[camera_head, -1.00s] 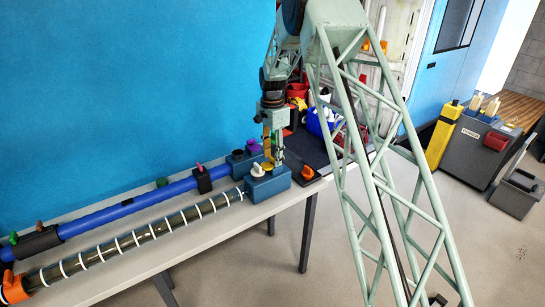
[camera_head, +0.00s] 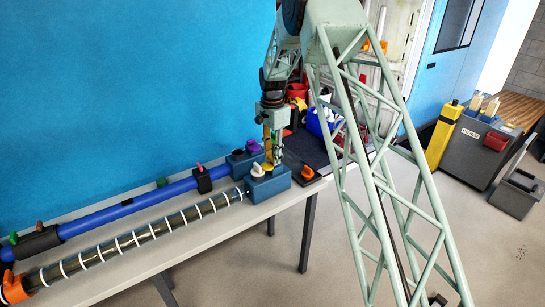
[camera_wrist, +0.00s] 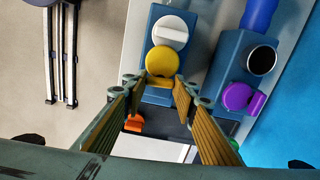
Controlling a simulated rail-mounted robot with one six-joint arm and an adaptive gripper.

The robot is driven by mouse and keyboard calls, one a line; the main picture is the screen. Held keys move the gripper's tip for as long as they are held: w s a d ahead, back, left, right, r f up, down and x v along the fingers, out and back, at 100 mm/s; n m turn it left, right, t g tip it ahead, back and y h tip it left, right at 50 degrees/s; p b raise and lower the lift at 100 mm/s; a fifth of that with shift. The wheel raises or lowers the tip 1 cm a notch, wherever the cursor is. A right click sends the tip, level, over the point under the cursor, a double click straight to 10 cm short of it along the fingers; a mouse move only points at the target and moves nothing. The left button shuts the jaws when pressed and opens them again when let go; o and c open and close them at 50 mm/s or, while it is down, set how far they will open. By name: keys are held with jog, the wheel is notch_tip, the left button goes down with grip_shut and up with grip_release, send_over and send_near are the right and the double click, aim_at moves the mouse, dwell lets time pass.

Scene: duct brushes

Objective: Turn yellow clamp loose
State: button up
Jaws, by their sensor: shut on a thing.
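The yellow clamp (camera_wrist: 161,59) sits on a blue block (camera_wrist: 166,15), with a round head and a narrow tab toward my fingers in the wrist view. It also shows in the head view (camera_head: 267,167), small and partly covered. My gripper (camera_wrist: 160,90) points down over the block, its two fingers on either side of the tab. The jaws are shut on the yellow clamp. The exact contact is hard to see.
A white clamp (camera_wrist: 170,32) sits beside the yellow one on the same block. A purple clamp (camera_wrist: 238,97) and a black-rimmed opening (camera_wrist: 262,60) are on the neighbouring block. An orange clamp (camera_wrist: 134,123) lies past my left finger. A blue tube (camera_head: 130,206) and a ringed clear tube (camera_head: 140,235) run along the table.

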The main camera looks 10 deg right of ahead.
jog(key=n, duration=0.4)
jog(key=shift+n, duration=0.3)
jog(key=n, duration=1.1)
jog(key=shift+n, duration=0.4)
dwell(0.4)
jog(key=o, duration=0.9)
jog(key=shift+r, duration=6)
